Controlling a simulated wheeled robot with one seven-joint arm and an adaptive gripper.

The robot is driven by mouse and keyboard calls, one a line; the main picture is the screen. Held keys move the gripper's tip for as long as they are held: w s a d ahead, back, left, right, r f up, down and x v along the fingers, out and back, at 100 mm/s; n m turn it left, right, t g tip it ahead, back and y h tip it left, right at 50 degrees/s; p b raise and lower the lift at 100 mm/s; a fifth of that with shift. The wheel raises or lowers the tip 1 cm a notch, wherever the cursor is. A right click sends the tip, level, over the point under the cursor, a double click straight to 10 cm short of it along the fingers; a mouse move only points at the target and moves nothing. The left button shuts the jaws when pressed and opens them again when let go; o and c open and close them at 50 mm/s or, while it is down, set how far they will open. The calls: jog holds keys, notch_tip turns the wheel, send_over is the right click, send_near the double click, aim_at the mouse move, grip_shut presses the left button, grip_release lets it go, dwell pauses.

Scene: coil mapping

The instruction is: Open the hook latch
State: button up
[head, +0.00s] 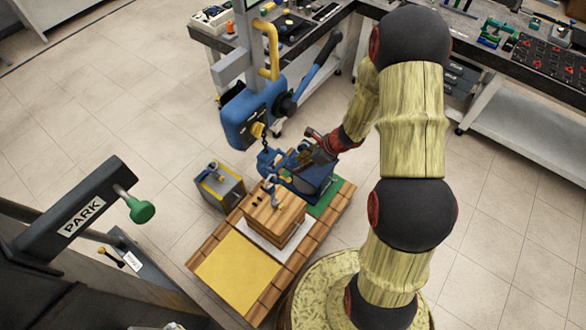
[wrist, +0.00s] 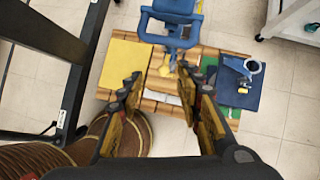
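A blue lever hoist (head: 250,115) hangs from a grey post, with a short dark chain below it. A grey metal hook (head: 270,184) shows at the top of a wooden crate (head: 275,217); its latch is too small to make out. My gripper (head: 303,158) is right of the chain, above a blue block (head: 322,180), apart from the hook as far as I can tell. In the wrist view my gripper (wrist: 160,82) has its two fingers spread, with nothing held between them.
A yellow mat (head: 238,270) and green mat (head: 326,203) lie on a wooden pallet (head: 196,262). A grey case (head: 219,187) stands left of the crate. A PARK lever (head: 85,215) is at the left. Workbenches (head: 505,75) line the back. Open floor lies between.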

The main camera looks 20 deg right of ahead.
jog(key=shift+v, duration=2.05)
jog(key=s+a+r+n+t+h+b, duration=0.1)
jog(key=s+a+r+n+h+b, duration=0.1)
jog(key=s+r+n+b, duration=0.6)
jog(key=s+a+r+n+h+b, duration=0.3)
jog(key=s+r+n+b, duration=0.5)
jog(key=s+n, duration=0.6)
jog(key=n+b, duration=0.2)
jog(key=n, duration=0.2)
jog(key=shift+a+r+t, duration=0.35)
jog(key=shift+t, duration=0.05)
